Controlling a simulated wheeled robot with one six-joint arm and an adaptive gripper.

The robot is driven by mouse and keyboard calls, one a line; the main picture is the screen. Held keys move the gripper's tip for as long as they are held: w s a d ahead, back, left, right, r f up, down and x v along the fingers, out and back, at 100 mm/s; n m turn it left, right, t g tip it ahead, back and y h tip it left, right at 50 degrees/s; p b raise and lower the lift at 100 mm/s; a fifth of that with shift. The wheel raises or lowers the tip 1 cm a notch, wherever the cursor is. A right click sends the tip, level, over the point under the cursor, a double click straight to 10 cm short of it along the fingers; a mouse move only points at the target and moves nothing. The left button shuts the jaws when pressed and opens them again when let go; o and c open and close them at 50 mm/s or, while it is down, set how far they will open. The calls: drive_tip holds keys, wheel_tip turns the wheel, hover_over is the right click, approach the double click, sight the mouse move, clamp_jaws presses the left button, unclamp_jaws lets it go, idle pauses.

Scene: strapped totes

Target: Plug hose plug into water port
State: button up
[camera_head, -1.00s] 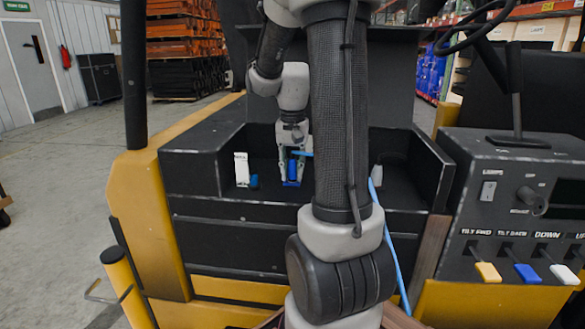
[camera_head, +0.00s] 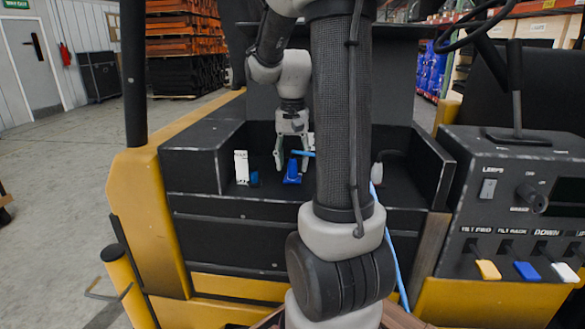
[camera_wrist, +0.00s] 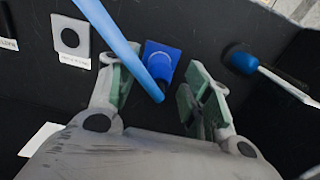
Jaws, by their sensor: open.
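Whether the plug is seated cannot be told.
A white upright tag (camera_head: 241,168) and a small blue piece (camera_head: 253,179) stand left of my gripper. A rounded blue end with a pale shaft (camera_wrist: 240,60) is at right in the wrist view. A lever console (camera_head: 520,210) is at right. Recess walls bound the space.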

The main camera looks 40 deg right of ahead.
wheel_tip(320, 180, up, 9)
drive_tip(key=shift+r, duration=0.1)
idle(0.7)
drive_tip(key=shift+w, duration=0.1)
drive_tip(key=s+a+f+n+t, duration=0.2)
drive_tip(key=s+a+n+t, duration=0.2)
drive_tip(key=s+a+n, duration=0.5)
drive_tip(key=s+a, duration=0.4)
drive_tip(key=shift+s+a+n, duration=0.25)
drive_tip(key=shift+a+n, duration=0.05)
drive_tip(key=shift+a, duration=0.1)
drive_tip(key=shift+c, duration=0.2)
